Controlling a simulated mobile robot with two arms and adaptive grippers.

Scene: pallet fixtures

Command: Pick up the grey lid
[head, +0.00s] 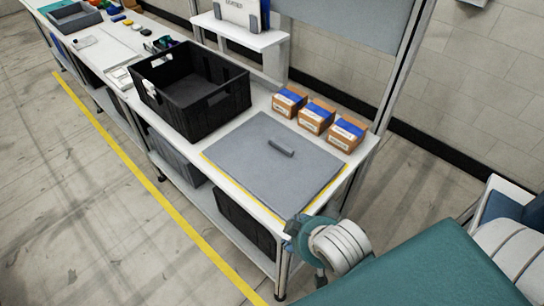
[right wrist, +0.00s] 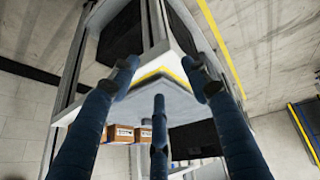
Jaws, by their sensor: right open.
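The grey lid (head: 265,160) is a flat square slab with a short dark grey bar handle (head: 281,146) in its middle. It lies flat on the near end of the white workbench, over a yellow-marked area. In the right wrist view, which looks upside down, the lid's edge (right wrist: 185,106) shows beyond the fingers. My right gripper (right wrist: 160,76) has its blue fingers spread, with nothing between them. In the head view my right wrist is just off the bench's near corner, apart from the lid. My left gripper is not in view.
A black open crate (head: 190,92) stands on the bench beside the lid. Several orange-brown boxes (head: 316,116) stand in a row behind the lid. A white shelf (head: 240,33) and a grey panel rise at the back. Grey bins (head: 180,158) sit below. The floor in front is clear.

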